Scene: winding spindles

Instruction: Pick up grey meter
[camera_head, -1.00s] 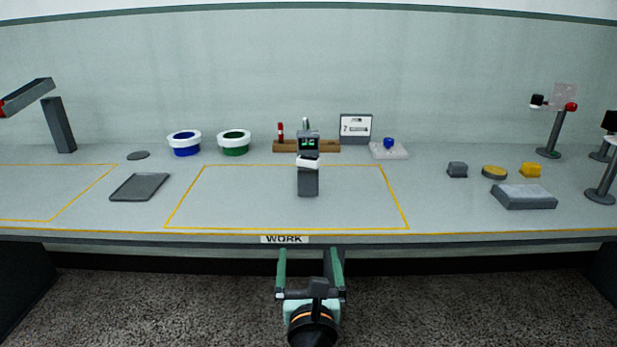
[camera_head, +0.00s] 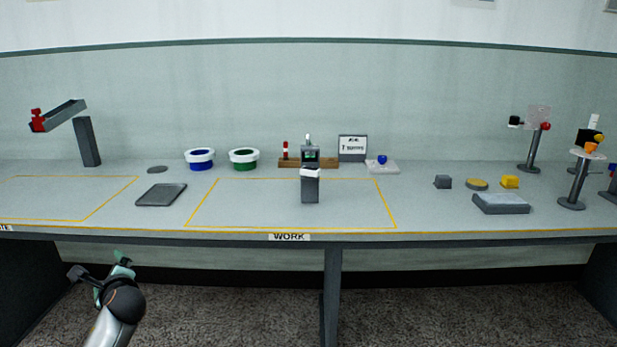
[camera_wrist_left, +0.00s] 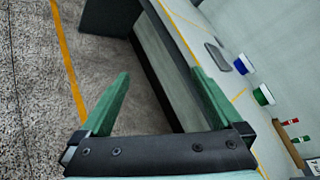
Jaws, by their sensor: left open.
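A small dark grey device with a green lit display (camera_head: 310,155), which looks like the grey meter, stands upright at the back middle of the bench. A grey block with a white top (camera_head: 310,188) stands in front of it and hides its lower part. My left gripper (camera_head: 104,272) is low in front of the bench at the left, well away from the device. In the left wrist view its two green fingers (camera_wrist_left: 160,76) are spread, with nothing between them. The device does not show clearly there. My right gripper is not in view.
A yellow outlined area (camera_head: 230,226) on the bench surrounds mostly free surface. A flat grey tray (camera_head: 161,195), a blue pot (camera_head: 200,160) and a green pot (camera_head: 244,159) are to the left. A wooden rack (camera_head: 325,163) is behind. Stands (camera_head: 572,190) are at the right. The bench's front edge (camera_head: 200,235) lies above my gripper.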

